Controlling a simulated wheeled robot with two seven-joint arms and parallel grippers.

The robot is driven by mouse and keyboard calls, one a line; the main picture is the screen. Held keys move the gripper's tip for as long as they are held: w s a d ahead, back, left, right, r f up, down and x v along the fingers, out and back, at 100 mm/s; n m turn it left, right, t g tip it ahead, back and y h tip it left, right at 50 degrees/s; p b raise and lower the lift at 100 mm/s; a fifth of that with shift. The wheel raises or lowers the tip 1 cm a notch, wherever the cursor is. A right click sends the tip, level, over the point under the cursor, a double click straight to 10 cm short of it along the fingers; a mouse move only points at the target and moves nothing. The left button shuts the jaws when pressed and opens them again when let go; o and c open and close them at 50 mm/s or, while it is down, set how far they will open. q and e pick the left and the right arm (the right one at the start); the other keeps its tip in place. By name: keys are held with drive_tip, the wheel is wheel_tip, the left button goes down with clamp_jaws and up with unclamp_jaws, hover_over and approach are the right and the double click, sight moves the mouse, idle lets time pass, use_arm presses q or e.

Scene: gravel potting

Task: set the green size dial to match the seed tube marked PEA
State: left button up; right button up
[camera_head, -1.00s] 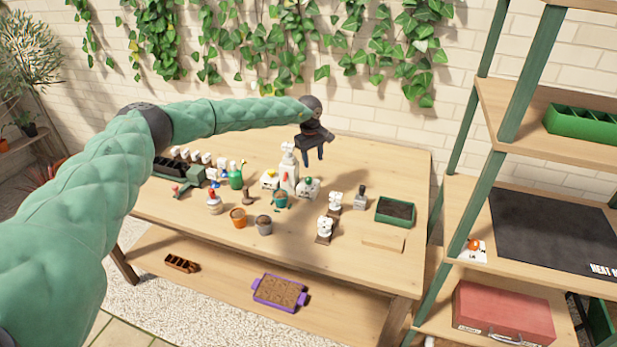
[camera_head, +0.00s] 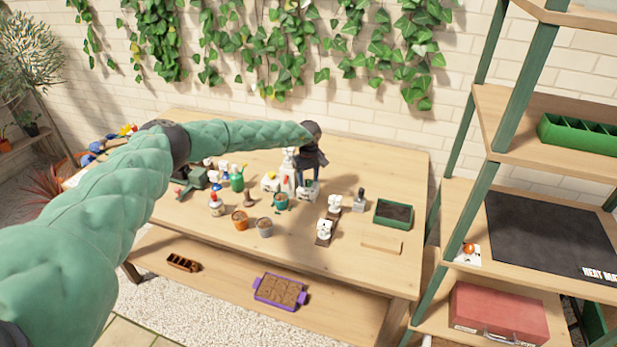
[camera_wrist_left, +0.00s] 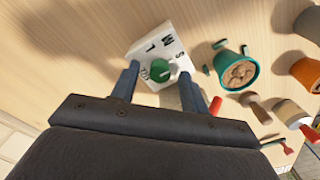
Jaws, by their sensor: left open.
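The green size dial (camera_wrist_left: 160,70) is a round green knob on a small white box (camera_wrist_left: 172,50) with black letters, among them W, L and S. In the head view the white dial box (camera_head: 309,189) stands mid-table. My left gripper (camera_head: 308,178) points down over it, open. In the left wrist view the fingertips of my left gripper (camera_wrist_left: 158,76) lie on either side of the knob. I cannot tell whether they touch it. Part of the lettering is hidden by a finger. No tube marked PEA can be read in either view. My right gripper is not in view.
A green tray (camera_head: 394,224) is at the right of the table. My left arm covers part of the table's left side. The back right is clear.

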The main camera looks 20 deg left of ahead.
use_arm(q)
drive_tip(key=shift+f, duration=0.35)
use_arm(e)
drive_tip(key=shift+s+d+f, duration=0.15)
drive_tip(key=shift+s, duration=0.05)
use_arm(q)
clamp_jaws()
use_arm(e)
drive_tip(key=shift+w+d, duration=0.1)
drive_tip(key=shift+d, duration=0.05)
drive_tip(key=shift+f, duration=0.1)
